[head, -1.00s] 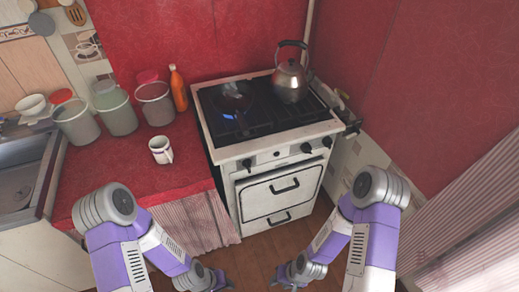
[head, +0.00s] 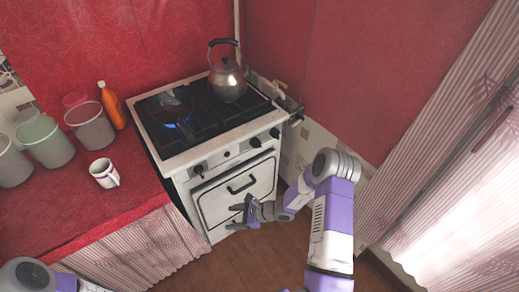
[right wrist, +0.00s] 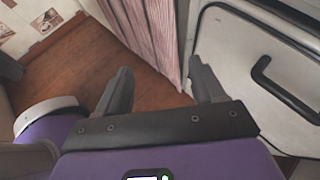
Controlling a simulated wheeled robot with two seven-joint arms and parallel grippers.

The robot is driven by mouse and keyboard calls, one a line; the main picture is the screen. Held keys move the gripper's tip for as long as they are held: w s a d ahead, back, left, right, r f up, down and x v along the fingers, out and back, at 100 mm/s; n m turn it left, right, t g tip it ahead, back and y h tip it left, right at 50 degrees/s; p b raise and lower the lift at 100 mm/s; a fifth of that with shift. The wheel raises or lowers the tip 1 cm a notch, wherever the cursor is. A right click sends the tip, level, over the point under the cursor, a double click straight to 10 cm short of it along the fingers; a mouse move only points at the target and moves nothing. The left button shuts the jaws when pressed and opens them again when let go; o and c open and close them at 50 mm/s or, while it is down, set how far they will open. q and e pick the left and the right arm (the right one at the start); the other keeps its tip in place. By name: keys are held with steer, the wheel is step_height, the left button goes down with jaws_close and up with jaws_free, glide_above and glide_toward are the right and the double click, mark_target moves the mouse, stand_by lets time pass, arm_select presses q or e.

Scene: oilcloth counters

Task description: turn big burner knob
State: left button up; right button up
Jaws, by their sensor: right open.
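The white stove (head: 215,150) stands in the corner, with dark knobs along its front panel. One knob (head: 200,169) is at the panel's left end; two more, a middle-right knob (head: 256,142) and a right-end knob (head: 274,132), sit to the right. I cannot tell which belongs to the big burner. A blue flame (head: 172,125) shows at the left burner. My right gripper (head: 234,216) is open and empty in front of the lower oven door, below the knobs. In the right wrist view the open fingers (right wrist: 160,75) point past the oven door. My left gripper is out of view.
A metal kettle (head: 227,80) stands on the stove's back right. The oven handle (head: 241,184) juts out above my right gripper. A white mug (head: 104,172), an orange bottle (head: 111,104) and containers stand on the red counter (head: 75,205). A pleated curtain (right wrist: 165,40) hangs beside the stove.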

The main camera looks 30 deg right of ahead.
steer(key=w+d+r+m+t+h, duration=0.1)
steer(key=w+d+r+m+t, duration=0.15)
steer(key=w+d, duration=0.2)
steer(key=w+d+r+m+t+h, duration=0.2)
steer(key=w+d+m+t, duration=0.15)
steer(key=d, duration=0.25)
steer(key=m+t+h, duration=0.4)
steer(key=t+h, duration=0.1)
glide_toward(259, 147)
steer(key=w, duration=0.2)
steer(key=shift+m+h, duration=0.3)
steer(key=w, duration=0.2)
steer(key=w+b, duration=0.1)
steer(key=w, duration=0.2)
steer(key=w+a+b, duration=0.1)
steer(key=w, duration=0.1)
steer(key=shift+w+r, duration=0.1)
steer(key=shift+w, duration=0.15)
steer(key=c, duration=1)
steer(key=shift+c, duration=0.3)
